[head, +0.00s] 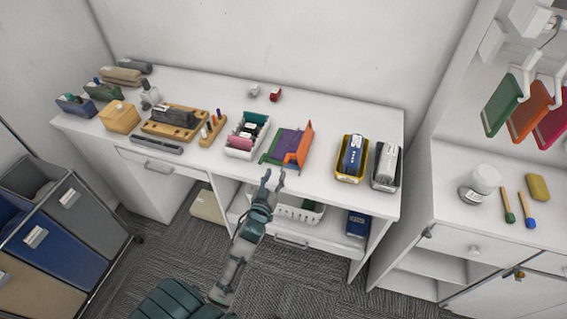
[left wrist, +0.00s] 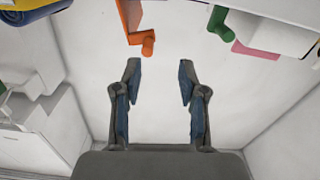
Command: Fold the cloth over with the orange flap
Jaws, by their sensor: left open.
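The cloth (head: 286,143) lies on the white table in the head view. It is purple, with a green edge at its left and an orange flap (head: 304,144) at its right. The orange flap also shows at the top of the left wrist view (left wrist: 130,16), with a rounded orange end towards me. My left gripper (head: 273,174) is open and empty near the table's front edge, just in front of the cloth and apart from it. Both its fingers (left wrist: 159,70) show in the left wrist view with nothing between them. My right gripper is in neither view.
A white basket (head: 236,152) stands left of the cloth, and a yellow tray (head: 342,178) with a blue item stands right of it. A side cabinet (head: 450,165) stands at right.

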